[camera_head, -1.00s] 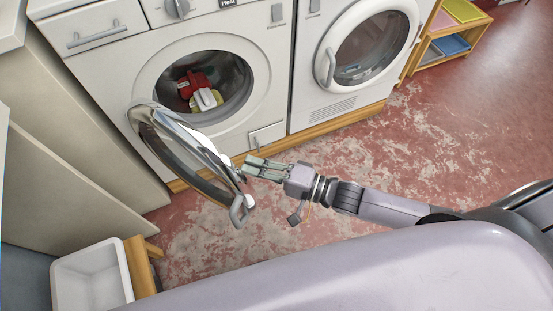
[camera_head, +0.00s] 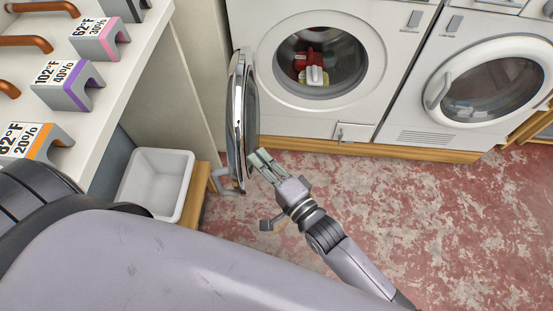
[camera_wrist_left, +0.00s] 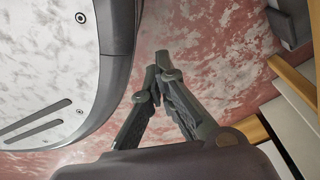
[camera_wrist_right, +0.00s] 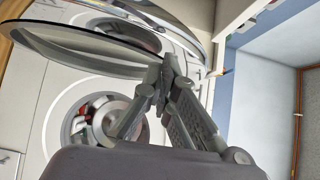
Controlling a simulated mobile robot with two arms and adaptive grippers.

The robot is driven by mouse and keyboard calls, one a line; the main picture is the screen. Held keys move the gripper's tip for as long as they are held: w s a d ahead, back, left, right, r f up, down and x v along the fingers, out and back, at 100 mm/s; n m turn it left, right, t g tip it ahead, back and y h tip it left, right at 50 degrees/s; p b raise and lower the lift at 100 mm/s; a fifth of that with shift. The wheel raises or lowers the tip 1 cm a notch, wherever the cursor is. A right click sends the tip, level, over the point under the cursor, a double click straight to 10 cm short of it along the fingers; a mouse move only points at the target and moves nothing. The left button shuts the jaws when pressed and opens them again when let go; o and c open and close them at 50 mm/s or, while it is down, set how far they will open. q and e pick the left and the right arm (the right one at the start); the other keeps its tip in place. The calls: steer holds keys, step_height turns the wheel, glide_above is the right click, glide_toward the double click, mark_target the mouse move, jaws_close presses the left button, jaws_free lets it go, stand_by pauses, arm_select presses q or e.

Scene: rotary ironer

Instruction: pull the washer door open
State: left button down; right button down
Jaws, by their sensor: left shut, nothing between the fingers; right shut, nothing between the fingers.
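The washer (camera_head: 355,17) stands at the back, with red and white laundry (camera_head: 312,68) in its round drum. Its round chrome-rimmed door (camera_head: 238,115) stands wide open, swung out to the left and seen nearly edge-on. In the right wrist view the door (camera_wrist_right: 85,52) lies just beyond the shut fingers (camera_wrist_right: 160,80). My left gripper (camera_wrist_left: 162,75) is shut and empty above the floor.
A second washer with a closed door (camera_head: 490,85) stands to the right. A white bin (camera_head: 157,182) sits on a wooden stand at the left. A shelf with temperature tags (camera_head: 75,85) is at upper left. The red floor (camera_head: 430,210) is clear.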

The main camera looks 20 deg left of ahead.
arm_select(q)
steer(key=shift+w+d, duration=0.25)
steer(key=shift+d, duration=0.1)
arm_select(e)
steer(key=v, duration=1.1)
steer(key=shift+s+d, duration=0.3)
